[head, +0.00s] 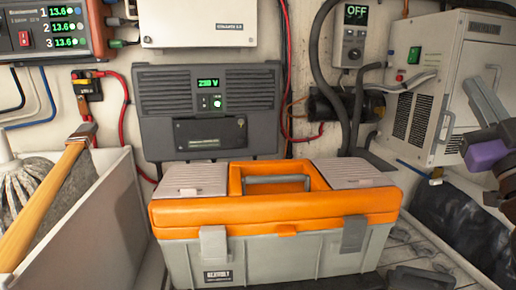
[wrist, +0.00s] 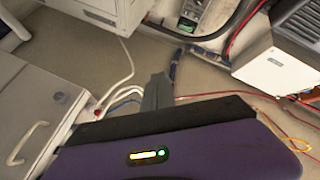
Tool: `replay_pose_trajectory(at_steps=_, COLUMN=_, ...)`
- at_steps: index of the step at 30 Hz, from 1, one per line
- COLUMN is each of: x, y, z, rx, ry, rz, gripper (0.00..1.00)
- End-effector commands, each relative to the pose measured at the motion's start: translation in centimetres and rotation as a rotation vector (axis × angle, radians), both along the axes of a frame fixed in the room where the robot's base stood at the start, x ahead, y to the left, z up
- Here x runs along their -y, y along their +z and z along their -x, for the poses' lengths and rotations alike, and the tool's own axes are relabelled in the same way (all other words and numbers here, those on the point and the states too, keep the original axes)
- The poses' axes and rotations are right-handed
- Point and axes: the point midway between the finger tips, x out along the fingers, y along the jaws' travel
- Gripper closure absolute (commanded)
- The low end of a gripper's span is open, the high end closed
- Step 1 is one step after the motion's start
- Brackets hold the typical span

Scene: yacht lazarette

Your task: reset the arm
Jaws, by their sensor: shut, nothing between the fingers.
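My gripper (head: 482,98) is at the right edge of the head view, in front of the white cabinet, with its grey fingers pointing up and left. Its purple and dark body is partly cut off by the frame edge. In the wrist view the fingers (wrist: 158,90) are together beyond the purple housing with its small lights. The gripper is shut and empty, and I see nothing touching it. Most of the arm is out of view.
An orange and grey toolbox (head: 280,255) stands closed in front. A white bin (head: 95,235) with a wooden-handled tool (head: 45,195) is at left. The white cabinet (head: 440,85) is close behind my gripper. A dark inverter (head: 210,110), hoses and cables line the wall.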

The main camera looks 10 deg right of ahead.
Motion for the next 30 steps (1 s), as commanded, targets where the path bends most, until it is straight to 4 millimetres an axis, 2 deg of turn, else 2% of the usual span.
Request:
replay_pose_trajectory(at_steps=1, x=-0.4, y=-2.3, z=0.2, rx=0.005, ry=0.02, rz=-0.055, gripper=1.0)
replay_pose_trajectory(at_steps=8, x=-2.4, y=-10.6, z=2.4, rx=0.024, ry=0.079, rz=-0.246, gripper=1.0)
replay_pose_trajectory(at_steps=14, x=-5.1, y=-17.8, z=5.1, rx=0.002, ry=0.112, rz=-0.38, gripper=1.0)
replay_pose_trajectory(at_steps=21, x=-9.0, y=-25.7, z=9.5, rx=-0.074, ry=0.139, rz=-0.5, gripper=1.0)
replay_pose_trajectory(at_steps=30, x=-14.0, y=-33.8, z=16.7, rx=-0.24, ry=0.166, rz=-0.587, gripper=1.0)
